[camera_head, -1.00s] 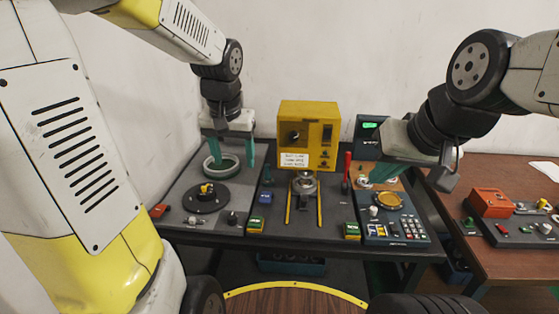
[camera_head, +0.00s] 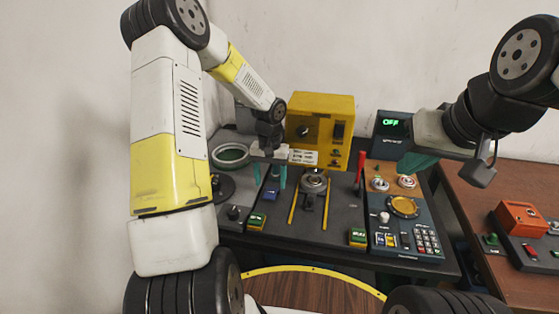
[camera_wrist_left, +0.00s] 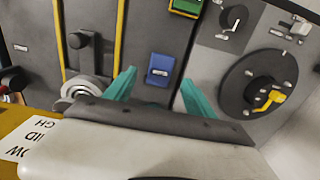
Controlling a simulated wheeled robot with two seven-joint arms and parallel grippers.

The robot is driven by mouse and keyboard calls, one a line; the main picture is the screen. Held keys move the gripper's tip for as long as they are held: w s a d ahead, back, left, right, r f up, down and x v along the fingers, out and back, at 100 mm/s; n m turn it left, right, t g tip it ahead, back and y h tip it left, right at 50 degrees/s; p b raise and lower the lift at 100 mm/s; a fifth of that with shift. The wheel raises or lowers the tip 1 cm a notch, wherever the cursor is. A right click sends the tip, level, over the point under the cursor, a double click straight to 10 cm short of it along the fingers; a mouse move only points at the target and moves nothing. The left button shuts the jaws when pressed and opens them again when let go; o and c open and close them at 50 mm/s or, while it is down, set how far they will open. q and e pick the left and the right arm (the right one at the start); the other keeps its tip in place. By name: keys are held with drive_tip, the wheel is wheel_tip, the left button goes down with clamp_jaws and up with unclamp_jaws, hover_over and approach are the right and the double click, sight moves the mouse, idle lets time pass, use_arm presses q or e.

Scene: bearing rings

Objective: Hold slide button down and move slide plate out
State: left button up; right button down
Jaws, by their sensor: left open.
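A small blue button (camera_head: 271,193) sits on the dark middle panel, left of two yellow rails. It also shows in the left wrist view (camera_wrist_left: 160,69). A plate with a round silver piece (camera_head: 314,183) sits between the rails near their far end; the silver piece is partly hidden in the left wrist view (camera_wrist_left: 88,88). My left gripper (camera_head: 269,178) is open and empty above the panel, with its teal fingers (camera_wrist_left: 158,80) on either side of the blue button in the picture. Contact cannot be told. My right gripper (camera_head: 418,163) hangs over the right panel, its fingers overlapping in view.
A yellow box (camera_head: 320,105) stands behind the middle panel. A red lever (camera_head: 360,168) rises right of the rails. Green-and-yellow buttons (camera_head: 257,221) (camera_head: 358,237) lie near the front edge. A keypad panel (camera_head: 405,235) is at the right.

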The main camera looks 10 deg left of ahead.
sight(271, 193)
use_arm(q)
drive_tip(key=shift+f, duration=1.65)
clamp_jaws()
